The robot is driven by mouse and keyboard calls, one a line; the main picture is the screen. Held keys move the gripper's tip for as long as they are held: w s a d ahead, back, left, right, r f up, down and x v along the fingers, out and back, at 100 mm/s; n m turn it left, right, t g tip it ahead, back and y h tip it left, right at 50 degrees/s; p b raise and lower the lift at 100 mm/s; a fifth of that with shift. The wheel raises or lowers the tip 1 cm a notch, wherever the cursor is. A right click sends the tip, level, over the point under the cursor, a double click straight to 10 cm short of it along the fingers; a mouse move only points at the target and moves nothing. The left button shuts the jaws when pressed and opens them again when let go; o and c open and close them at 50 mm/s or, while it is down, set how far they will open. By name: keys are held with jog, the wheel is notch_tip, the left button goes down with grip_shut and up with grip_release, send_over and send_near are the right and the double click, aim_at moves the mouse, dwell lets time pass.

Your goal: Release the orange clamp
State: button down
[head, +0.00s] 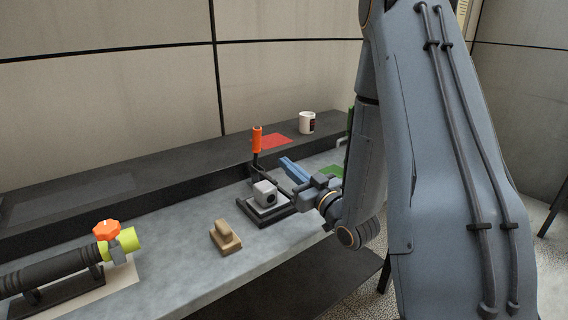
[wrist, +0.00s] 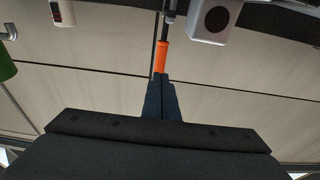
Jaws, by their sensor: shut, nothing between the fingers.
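The orange clamp handle (head: 257,139) stands upright on a dark stem at the back of a black fixture (head: 272,217). A light grey block (head: 265,193) with a round dark opening sits in the fixture. My gripper (head: 284,161) is shut and empty, its blue fingers to the right of the clamp and above the block's right side. In the wrist view, my gripper (wrist: 161,78) points at the orange handle (wrist: 161,57), with the fingertips overlapping its end in the picture. I cannot tell whether they touch. The grey block (wrist: 213,20) shows beside the handle there.
A wooden block with a grip (head: 225,236) lies left of the fixture. The grey bench (head: 180,240) has free room between.

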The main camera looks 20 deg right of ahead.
aim_at(259, 140)
jog(key=p+x, duration=0.3)
jog(key=x, duration=0.8)
jog(key=shift+w, duration=0.2)
jog(key=shift+r, duration=0.15)
